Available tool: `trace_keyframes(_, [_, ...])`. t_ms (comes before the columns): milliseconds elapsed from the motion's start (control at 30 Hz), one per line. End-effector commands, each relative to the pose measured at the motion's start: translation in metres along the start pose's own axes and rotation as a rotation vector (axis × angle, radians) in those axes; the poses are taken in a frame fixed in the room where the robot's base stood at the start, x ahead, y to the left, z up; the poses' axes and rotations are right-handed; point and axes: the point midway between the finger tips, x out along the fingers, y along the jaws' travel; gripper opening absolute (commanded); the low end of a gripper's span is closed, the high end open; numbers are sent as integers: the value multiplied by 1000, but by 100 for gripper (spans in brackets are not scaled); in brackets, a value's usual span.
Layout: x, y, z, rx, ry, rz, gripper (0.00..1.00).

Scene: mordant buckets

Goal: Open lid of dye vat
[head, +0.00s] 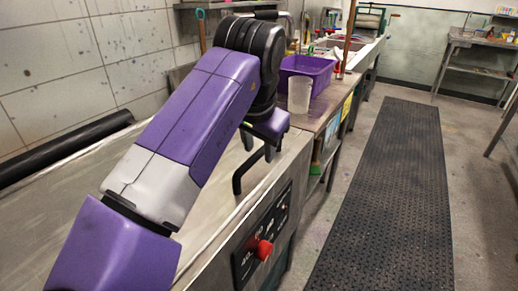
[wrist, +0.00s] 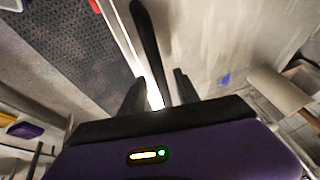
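The dye vat's lid (head: 100,185) is a flat grey metal cover lying closed on the vat. Its black bar handle (head: 238,182) stands up near the front right edge. The vat's front (head: 225,262) carries a black control panel with a red knob (head: 263,250). My gripper (head: 258,155) points down at the handle, partly hidden by my purple arm. In the wrist view, the two dark fingers (wrist: 158,92) are apart, and the handle (wrist: 148,40) runs toward the gap between them. Whether they touch it I cannot tell. The lid (wrist: 205,40) also shows there.
Right behind the vat, a counter holds a translucent beaker (head: 300,95) and a purple tub (head: 308,68). A black roll (head: 60,150) lies along the wall side. A black floor mat (head: 390,190) fills the clear aisle at right. A shelf (head: 475,62) stands far right.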

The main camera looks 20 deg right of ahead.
Motion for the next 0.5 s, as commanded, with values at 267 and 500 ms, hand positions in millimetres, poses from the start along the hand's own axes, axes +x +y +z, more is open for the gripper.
trace_keyframes(267, [2, 0, 0, 0, 1, 0, 38])
trace_keyframes(500, [2, 0, 0, 0, 1, 0, 0])
